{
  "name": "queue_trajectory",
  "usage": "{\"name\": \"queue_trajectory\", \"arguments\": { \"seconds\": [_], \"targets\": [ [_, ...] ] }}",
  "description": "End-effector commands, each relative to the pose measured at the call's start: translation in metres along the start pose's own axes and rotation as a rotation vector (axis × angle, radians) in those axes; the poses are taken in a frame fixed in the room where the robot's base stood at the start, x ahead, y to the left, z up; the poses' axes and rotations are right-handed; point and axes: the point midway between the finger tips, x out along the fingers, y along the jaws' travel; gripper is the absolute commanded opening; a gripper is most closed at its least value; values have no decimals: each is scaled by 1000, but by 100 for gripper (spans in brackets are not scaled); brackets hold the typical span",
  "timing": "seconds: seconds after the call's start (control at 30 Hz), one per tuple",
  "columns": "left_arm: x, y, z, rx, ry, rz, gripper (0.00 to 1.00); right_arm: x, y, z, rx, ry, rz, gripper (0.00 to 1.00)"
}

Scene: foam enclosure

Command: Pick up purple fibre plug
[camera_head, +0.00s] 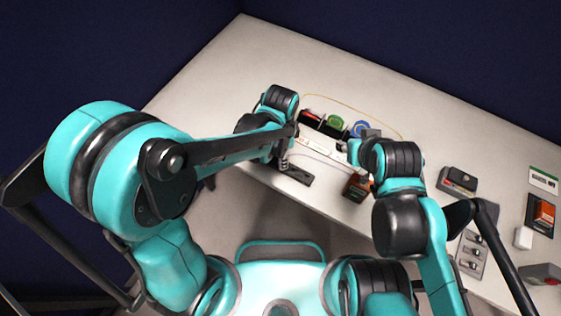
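I cannot make out a purple fibre plug in the head view; it may be too small or hidden behind my arms. My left gripper (287,153) is at the near edge of the white table, by the left end of a pale strip (316,144). It is mostly covered by my own arm, and its fingers are not clear. My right gripper (346,149) is by the right end of the strip, partly hidden by its wrist. Whether either gripper holds anything cannot be seen. A thin yellow cable (352,104) arcs across the table behind the grippers.
Red (310,117), green (335,121) and blue (360,129) round items stand in a row behind the strip. An orange-brown box (357,187) is at the near edge. A grey box (458,180), switch panel (472,252) and white cube (523,238) lie right. The far table is clear.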

Motion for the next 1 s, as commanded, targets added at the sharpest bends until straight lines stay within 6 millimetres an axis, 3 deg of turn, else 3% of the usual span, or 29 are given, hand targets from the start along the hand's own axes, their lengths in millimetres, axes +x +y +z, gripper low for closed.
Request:
{"name": "queue_trajectory", "arguments": {
  "seconds": [0.1, 0.37, 0.4, 0.53, 0.57, 1.0],
  "targets": [
    [16, 0, 0, 0, 0, 0, 41, 5, 0, 4, 0, 0, 0, 40],
    [19, 0, 0, -1, 0, 0, 41, 5, 0, 4, 0, 0, 0, 40],
    [19, 0, 0, -1, 0, 0, 39, 5, 0, 4, 0, 0, 0, 40],
    [19, 0, 0, -1, 0, 0, 4, 5, 0, 4, 0, 0, 0, 40],
    [19, 0, 0, -1, 0, 0, 0, 5, 0, 4, 0, 0, 0, 40],
    [17, 0, 0, -1, 0, 0, 0, 4, 0, 3, 0, 0, 0, 40]
  ]
}}
